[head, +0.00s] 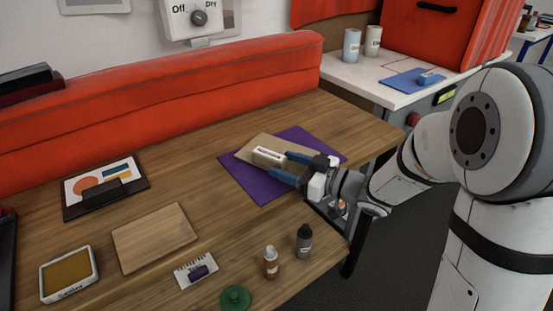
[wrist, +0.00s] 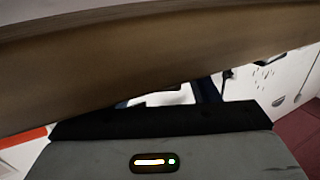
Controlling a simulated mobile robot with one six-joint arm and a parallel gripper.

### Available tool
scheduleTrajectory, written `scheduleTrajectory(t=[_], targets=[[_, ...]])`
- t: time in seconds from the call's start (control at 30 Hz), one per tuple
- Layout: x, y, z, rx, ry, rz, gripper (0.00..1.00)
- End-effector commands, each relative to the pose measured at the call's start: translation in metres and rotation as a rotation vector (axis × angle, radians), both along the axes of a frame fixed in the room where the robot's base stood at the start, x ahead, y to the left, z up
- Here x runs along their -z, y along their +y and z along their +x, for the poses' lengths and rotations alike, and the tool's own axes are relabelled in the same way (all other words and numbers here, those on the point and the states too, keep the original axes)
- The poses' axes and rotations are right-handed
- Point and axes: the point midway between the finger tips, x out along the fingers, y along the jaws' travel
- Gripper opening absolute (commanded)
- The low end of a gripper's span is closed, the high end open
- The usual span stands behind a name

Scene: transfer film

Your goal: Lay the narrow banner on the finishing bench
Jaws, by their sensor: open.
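No label reading "narrow banner" can be made out in the head view. A tan sheet (head: 250,147) lies on a purple sheet (head: 247,181) on the wooden table (head: 200,222). A pale block (head: 268,156) with a small unreadable label stands on the tan sheet. My gripper (head: 280,164) is open, its blue fingers apart and pointing at the block. I cannot tell whether they touch it. In the wrist view a brown surface (wrist: 150,60) fills the upper part and hides most of the fingers. I cannot tell which surface is the finishing bench.
A white-topped bench (head: 352,75) at the back right holds a blue sheet (head: 405,80), two cups and a red box (head: 425,40). A red padded bar (head: 150,105) runs behind the table. Bottles (head: 271,264), a board (head: 154,236) and an ink pad (head: 68,273) stand in front.

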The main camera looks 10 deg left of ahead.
Motion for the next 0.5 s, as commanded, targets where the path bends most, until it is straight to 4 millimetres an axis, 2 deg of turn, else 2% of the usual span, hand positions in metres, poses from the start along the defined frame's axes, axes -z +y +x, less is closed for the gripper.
scheduleTrajectory(t=[0.3, 0.5], targets=[[-0.002, 0.043, 0.014, 0.000, 0.000, -0.002, 0.55], [-0.003, 0.051, 0.017, 0.003, -0.001, -0.001, 0.55]])
